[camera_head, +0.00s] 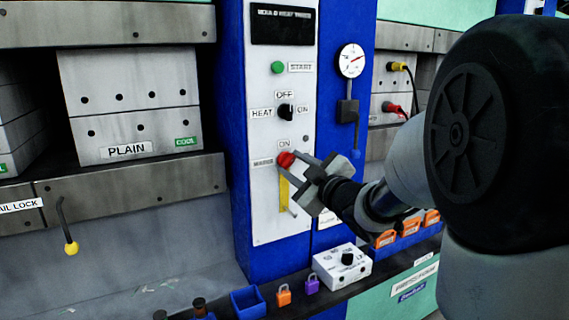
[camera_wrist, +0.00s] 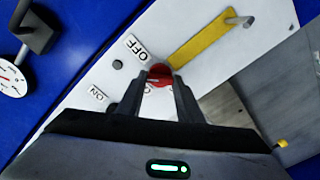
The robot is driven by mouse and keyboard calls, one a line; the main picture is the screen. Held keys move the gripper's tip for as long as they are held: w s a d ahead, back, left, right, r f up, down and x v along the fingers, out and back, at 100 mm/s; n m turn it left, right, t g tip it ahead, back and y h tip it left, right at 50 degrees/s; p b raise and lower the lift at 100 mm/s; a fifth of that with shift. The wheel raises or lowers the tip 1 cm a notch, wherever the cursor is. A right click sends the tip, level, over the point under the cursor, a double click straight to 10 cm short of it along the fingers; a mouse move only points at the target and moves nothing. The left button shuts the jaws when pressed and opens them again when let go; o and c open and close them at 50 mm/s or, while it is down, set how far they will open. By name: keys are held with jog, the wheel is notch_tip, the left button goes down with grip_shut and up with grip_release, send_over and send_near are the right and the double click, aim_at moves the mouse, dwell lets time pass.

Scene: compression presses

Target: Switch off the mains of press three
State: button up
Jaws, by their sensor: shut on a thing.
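The red mains knob (camera_head: 286,159) is on the white panel (camera_head: 262,215) of the blue press column, with an ON label (camera_head: 284,142) above it and a MAINS label (camera_head: 263,162) to its left. My gripper (camera_head: 296,164) reaches it from the right, fingers closed on the knob. The wrist view shows the red knob (camera_wrist: 160,74) between the tips of my gripper (camera_wrist: 160,82). An OFF label (camera_wrist: 137,48) lies beside the knob there. A yellow strip (camera_head: 283,192) runs down from the knob. The knob's exact pointing is partly hidden by the fingers.
Above are the black heat switch (camera_head: 286,111) and green start button (camera_head: 278,68). A gauge (camera_head: 352,60) is to the right. Below, a ledge carries a white switch box (camera_head: 342,266), an orange padlock (camera_head: 284,294), a purple padlock (camera_head: 312,285) and a blue bin (camera_head: 248,303).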

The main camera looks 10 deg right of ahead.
jog(key=m+p, duration=0.1)
jog(key=m, duration=0.3)
jog(key=shift+r+m+p, duration=0.15)
jog(key=shift+m+p, duration=0.8)
jog(key=shift+m, duration=1.05)
jog(key=o, duration=1)
jog(key=shift+w, duration=0.1)
jog(key=shift+o, duration=0.4)
